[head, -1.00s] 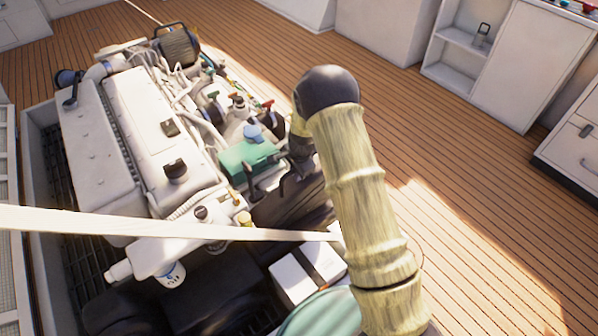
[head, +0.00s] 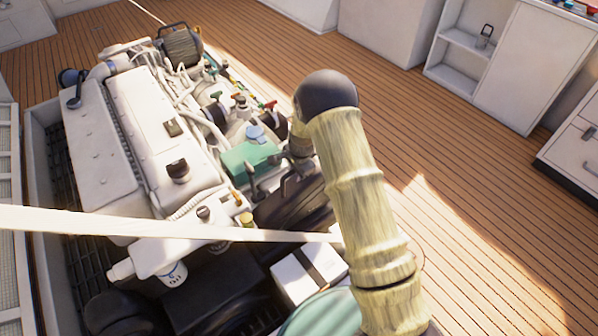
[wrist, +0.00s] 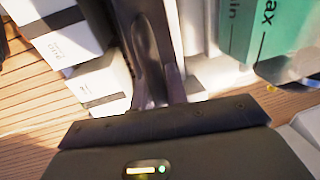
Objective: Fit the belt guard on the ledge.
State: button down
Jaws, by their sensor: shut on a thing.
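A dark, curved piece that looks like the belt guard (head: 292,208) is by the near right end of the white engine (head: 150,130). In the wrist view the dark guard (wrist: 150,45) runs upward from the gripper. My gripper (head: 296,183) is shut on it, below the black joint of my arm; it also shows in the wrist view (wrist: 160,98), above the dark housing with small lights. The grip itself is partly hidden in both views. I cannot pick out the ledge for certain; my arm and the guard cover part of that area.
A green box (head: 248,160) stands close beside the gripper; it also shows in the wrist view (wrist: 238,28). White boxes with dark straps (head: 300,275) stand below. A pale bar (head: 150,224) crosses the near engine end. Wooden deck (head: 470,200) is open at right.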

jog(key=shift+s+d, duration=0.2)
jog(key=shift+s, duration=0.2)
jog(key=shift+s+f+p, duration=0.1)
jog(key=shift+f+p, duration=0.15)
jog(key=shift+p, duration=0.05)
dwell(0.8)
jog(key=c, duration=1.3)
grip_release()
jog(key=shift+s+d+f, duration=0.1)
